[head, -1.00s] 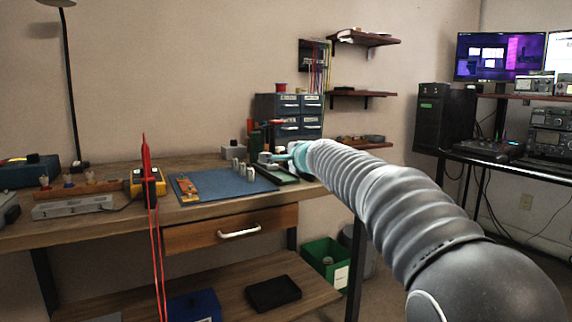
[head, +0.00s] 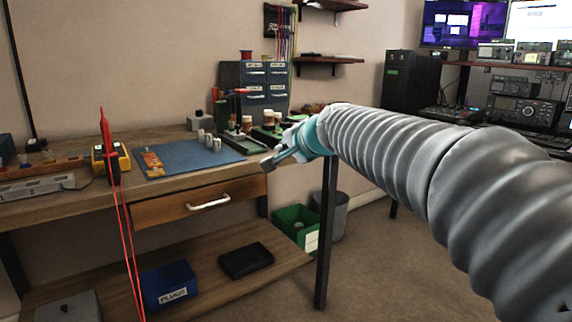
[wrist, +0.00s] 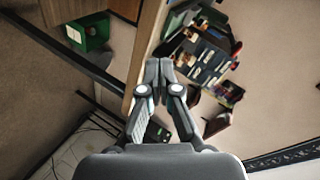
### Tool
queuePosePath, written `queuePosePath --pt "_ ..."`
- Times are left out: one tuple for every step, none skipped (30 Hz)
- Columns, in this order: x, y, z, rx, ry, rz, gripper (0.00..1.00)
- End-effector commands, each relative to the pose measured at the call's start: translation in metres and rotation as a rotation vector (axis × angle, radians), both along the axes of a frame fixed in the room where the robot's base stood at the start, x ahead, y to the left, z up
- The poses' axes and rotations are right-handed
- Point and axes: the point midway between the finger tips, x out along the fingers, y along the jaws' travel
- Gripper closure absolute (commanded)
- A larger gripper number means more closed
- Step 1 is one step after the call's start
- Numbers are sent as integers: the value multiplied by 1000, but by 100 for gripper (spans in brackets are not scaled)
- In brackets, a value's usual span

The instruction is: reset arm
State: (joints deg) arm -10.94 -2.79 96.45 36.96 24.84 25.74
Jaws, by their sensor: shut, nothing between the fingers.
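My gripper (head: 268,164) is at the end of my grey ribbed arm, off the right front corner of the wooden workbench (head: 75,208) in the head view. Its fingers are together and hold nothing. In the wrist view the closed fingers of my gripper (wrist: 159,66) point up the picture, near the bench's edge. Small metallic knobs (head: 209,141) stand on the blue mat (head: 180,163), apart from my gripper.
A drawer cabinet (head: 254,88) stands at the back of the bench. A green bin (head: 292,222) and a grey bin (head: 333,214) stand on the floor below. A black tower (head: 409,85) and a desk with screens are at the right. Open floor lies between.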

Motion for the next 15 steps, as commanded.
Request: queuePosePath --pt "-23 -14 -3 -65 10 15 100" --pt "-36 -22 -8 -107 18 27 100" --pt "-54 -32 -15 -163 28 43 100" --pt "-68 -39 -21 -206 38 56 100" --pt "-81 -46 -27 -246 48 69 100" --pt "-99 -56 -36 -300 63 87 100" --pt "-113 -64 -43 -341 76 100 100" --pt "-127 -71 -50 -382 87 114 100" --pt "-146 -81 -60 -435 104 133 100" --pt "-160 -88 -68 -474 119 147 100" --pt "-174 -95 -75 -513 132 162 100" --pt "-193 -104 -87 -564 152 181 100" --pt "-208 -111 -95 -600 169 196 100" --pt "-222 -118 -104 -638 185 212 100" --pt "-240 -127 -115 -685 207 233 100"
